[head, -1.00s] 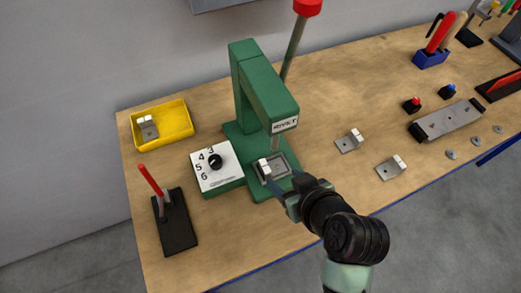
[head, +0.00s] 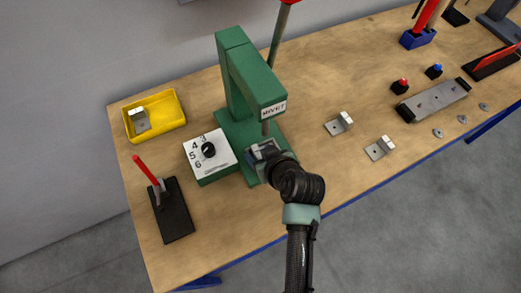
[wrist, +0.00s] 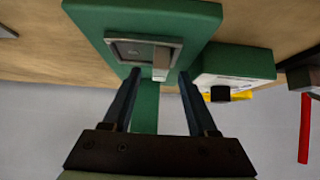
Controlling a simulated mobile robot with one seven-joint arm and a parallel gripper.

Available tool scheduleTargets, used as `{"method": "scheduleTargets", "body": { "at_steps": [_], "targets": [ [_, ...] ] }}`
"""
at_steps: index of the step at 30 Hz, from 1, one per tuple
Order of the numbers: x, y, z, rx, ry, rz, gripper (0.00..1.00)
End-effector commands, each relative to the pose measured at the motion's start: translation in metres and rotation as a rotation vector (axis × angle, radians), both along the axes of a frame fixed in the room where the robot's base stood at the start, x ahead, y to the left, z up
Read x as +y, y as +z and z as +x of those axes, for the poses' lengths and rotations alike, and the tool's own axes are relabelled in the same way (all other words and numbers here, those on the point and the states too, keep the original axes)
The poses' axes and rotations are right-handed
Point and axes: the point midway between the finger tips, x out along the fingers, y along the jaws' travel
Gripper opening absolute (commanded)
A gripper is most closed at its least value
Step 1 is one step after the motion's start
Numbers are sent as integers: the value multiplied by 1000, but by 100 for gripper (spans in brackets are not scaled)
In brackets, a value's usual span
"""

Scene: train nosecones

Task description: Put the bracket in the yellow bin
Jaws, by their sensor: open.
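A grey bracket (wrist: 160,62) with a pale upright tab sits in the square nest of the green rivet press (head: 247,72). In the head view my gripper mostly hides it. My gripper (wrist: 160,77) is open, its two dark fingers pointing at the bracket, with the tab between the fingertips in the wrist picture. I cannot tell whether they touch it. In the head view my gripper (head: 264,152) is at the press nest. The yellow bin (head: 168,112) stands at the back left, with another bracket (head: 139,121) inside. Its edge shows in the wrist view (wrist: 241,96).
A white-topped dial box (head: 208,155) stands left of the press, and a black red-handled clamp (head: 172,208) stands at the front left. Two more brackets (head: 339,124) (head: 380,148) lie right of the press. The press column and head rise behind my gripper.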

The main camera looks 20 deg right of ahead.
Motion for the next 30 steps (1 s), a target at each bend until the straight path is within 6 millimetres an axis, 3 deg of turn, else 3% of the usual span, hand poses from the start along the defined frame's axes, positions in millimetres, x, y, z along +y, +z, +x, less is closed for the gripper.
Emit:
{"method": "scheduleTargets", "body": {
  "at_steps": [12, 22, 30],
  "targets": [
    [0, -9, 9, 0, 0, -1, 59],
    [0, -9, 9, 0, -1, -1, 1],
    [0, -9, 9, 0, -1, -1, 0]
  ]
}}
